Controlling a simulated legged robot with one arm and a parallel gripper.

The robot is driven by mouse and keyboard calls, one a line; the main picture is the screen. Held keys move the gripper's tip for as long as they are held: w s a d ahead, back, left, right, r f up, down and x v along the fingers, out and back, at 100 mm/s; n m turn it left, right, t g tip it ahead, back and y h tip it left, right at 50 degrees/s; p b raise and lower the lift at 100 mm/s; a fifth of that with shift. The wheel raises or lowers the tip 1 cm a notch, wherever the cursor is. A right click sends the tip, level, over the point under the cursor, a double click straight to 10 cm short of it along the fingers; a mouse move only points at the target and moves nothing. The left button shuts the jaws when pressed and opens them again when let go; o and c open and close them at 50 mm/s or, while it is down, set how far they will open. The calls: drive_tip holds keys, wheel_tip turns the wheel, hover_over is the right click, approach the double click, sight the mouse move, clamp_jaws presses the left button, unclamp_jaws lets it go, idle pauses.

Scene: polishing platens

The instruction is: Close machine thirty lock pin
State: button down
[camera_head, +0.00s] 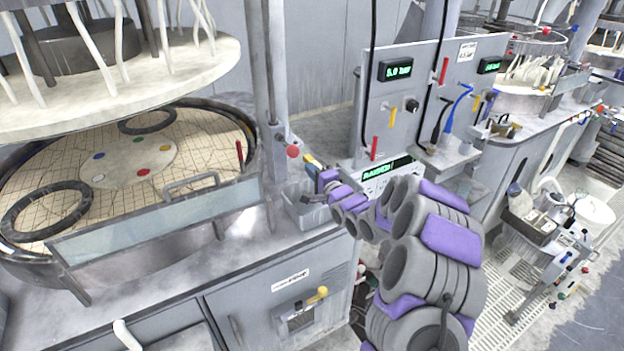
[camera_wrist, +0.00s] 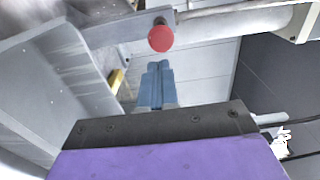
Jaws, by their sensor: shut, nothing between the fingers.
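A round red knob (camera_head: 292,151), which looks like the lock pin's end, sits beside the grey column of the left polishing machine. In the wrist view the red knob (camera_wrist: 161,38) is at the end of a grey bar, just beyond my fingertips. My gripper (camera_wrist: 157,66) has its two blue fingers pressed together, pointing at the knob with a small gap in the picture. Whether they touch it I cannot tell. In the head view my gripper (camera_head: 314,168) is small, right of and slightly below the knob. A machine number is not readable.
The left machine has a large round platen (camera_head: 195,150) with black rings and a clear guard (camera_head: 150,225) in front. A grey control panel (camera_head: 410,95) with levers stands behind my arm. A grey bin (camera_head: 305,213) sits below my gripper. The column (camera_head: 262,80) is close by.

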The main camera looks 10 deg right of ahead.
sight(296, 153)
drive_tip(key=w+a, duration=0.1)
drive_tip(key=w, duration=0.1)
drive_tip(key=w+a, duration=0.1)
drive_tip(key=w, duration=0.1)
drive_tip(key=w+a, duration=0.2)
drive_tip(key=shift+w+f+b, duration=0.1)
drive_tip(key=shift+b, duration=0.25)
drive_tip(key=shift+w+d, duration=0.15)
drive_tip(key=shift+d, duration=1.1)
drive_tip(key=shift+a, duration=0.2)
drive_tip(key=w+p, duration=0.1)
drive_tip(key=w+a+p, duration=0.1)
drive_tip(key=p, duration=0.1)
drive_tip(key=w+a+p, duration=0.1)
drive_tip(key=shift+w+a+r, duration=0.25)
drive_tip(key=shift+w, duration=0.15)
drive_tip(key=shift+w+d+f+p, duration=0.1)
drive_tip(key=shift+w+d+p, duration=0.05)
drive_tip(key=shift+w+p, duration=0.5)
drive_tip(key=shift+r, duration=0.2)
